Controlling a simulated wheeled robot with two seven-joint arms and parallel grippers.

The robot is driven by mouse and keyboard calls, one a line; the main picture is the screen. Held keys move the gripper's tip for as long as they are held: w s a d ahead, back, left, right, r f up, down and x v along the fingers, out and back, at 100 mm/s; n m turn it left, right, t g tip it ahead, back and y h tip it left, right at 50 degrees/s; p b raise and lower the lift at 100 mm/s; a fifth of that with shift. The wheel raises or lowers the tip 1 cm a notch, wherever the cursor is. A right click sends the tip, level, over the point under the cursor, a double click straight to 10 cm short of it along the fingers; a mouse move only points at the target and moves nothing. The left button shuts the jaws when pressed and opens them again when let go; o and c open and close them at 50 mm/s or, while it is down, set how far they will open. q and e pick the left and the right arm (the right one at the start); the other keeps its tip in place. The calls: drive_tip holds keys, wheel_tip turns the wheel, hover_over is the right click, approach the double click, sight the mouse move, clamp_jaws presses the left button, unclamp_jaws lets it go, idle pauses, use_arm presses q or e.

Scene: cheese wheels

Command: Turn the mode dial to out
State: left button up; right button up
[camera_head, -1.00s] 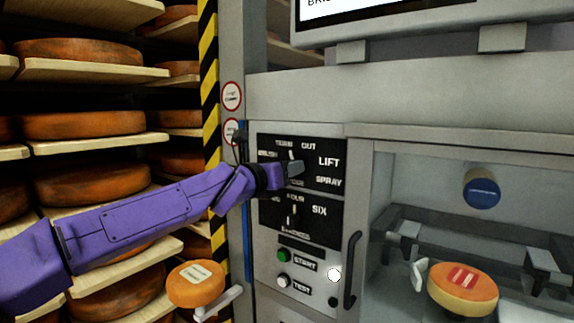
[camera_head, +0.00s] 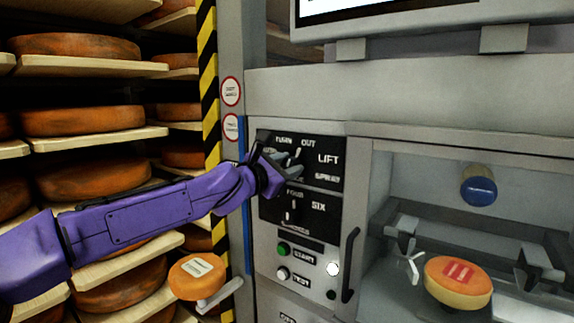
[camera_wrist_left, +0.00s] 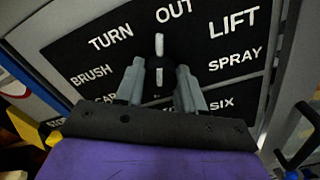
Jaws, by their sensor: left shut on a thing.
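The mode dial (camera_wrist_left: 159,46) is on a black panel with white words, among them TURN, OUT, LIFT, SPRAY and BRUSH. Its white pointer (camera_head: 297,153) stands between TURN and OUT, nearer OUT in the head view. My left gripper (camera_head: 288,164) is at this dial, its fingers on either side of the knob. In the left wrist view the gripper (camera_wrist_left: 158,82) has a finger left and right of the dial's middle, and the fingers partly hide the knob. My right gripper is not in view.
A second dial (camera_head: 288,216) sits below, near FOUR and SIX. Green (camera_head: 283,249) and white (camera_head: 283,273) buttons and a black handle (camera_head: 350,265) are lower down. A cheese wheel (camera_head: 458,283) lies in the bay at right. Cheese shelves (camera_head: 95,69) stand at left.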

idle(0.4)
use_arm(q)
drive_tip(key=o, duration=1)
drive_tip(key=shift+s, duration=0.1)
drive_tip(key=b+v, duration=0.1)
drive_tip(key=v, duration=0.1)
drive_tip(key=shift+s+a+f+b, duration=0.2)
drive_tip(key=shift+f+b, duration=0.05)
drive_tip(key=shift+b, duration=0.15)
drive_tip(key=v, duration=0.4)
drive_tip(key=b+v, duration=0.1)
drive_tip(key=v, duration=0.2)
drive_tip(key=shift+s+a+r, duration=0.2)
drive_tip(key=shift+s, duration=0.1)
